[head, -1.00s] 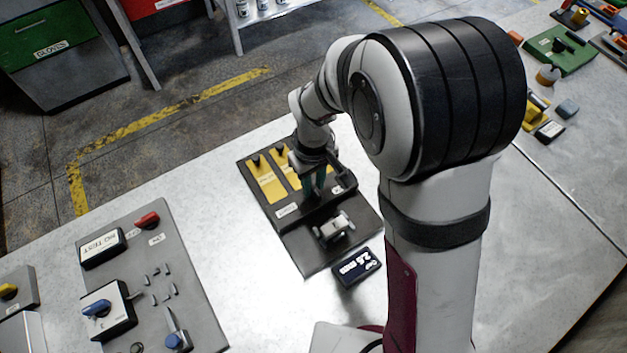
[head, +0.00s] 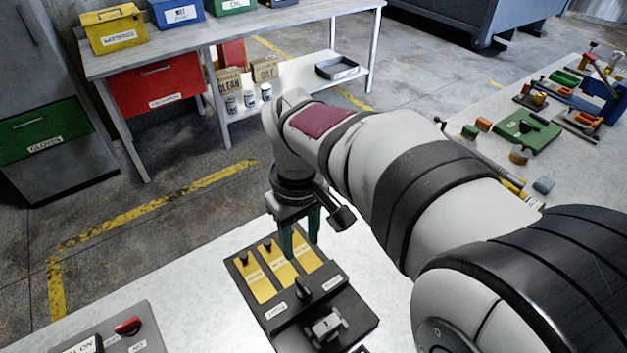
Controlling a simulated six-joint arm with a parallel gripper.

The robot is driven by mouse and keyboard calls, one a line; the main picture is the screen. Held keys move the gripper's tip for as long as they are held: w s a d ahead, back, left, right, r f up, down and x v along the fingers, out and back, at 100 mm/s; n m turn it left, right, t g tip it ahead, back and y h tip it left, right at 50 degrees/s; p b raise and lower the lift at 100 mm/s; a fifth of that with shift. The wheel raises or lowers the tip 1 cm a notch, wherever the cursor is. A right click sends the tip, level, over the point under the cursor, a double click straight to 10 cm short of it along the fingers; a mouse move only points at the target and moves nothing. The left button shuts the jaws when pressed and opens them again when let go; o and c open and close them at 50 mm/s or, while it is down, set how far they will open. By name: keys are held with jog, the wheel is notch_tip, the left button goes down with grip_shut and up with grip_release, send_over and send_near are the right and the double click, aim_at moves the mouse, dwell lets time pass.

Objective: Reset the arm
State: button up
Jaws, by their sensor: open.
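My gripper (head: 301,245) hangs from my arm in the middle of the head view. Its two green fingers point down and are apart, with nothing between them. It is above the far part of a black panel (head: 362,312) on the near table. The panel has several yellow plates (head: 258,281) with small black knobs, a black upright lever (head: 304,288) and a grey metal fitting (head: 326,326) on its near part. The fingers partly cover the yellow plates, and I cannot tell their exact height above them.
A grey control panel with a red switch (head: 127,325) lies at the lower left. Green blocks (head: 527,130) and tools lie on the right table. A bench with a yellow batteries bin (head: 115,30) stands at the back. Floor lies between bench and near table.

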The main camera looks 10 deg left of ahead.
jog(key=shift+r, duration=0.6)
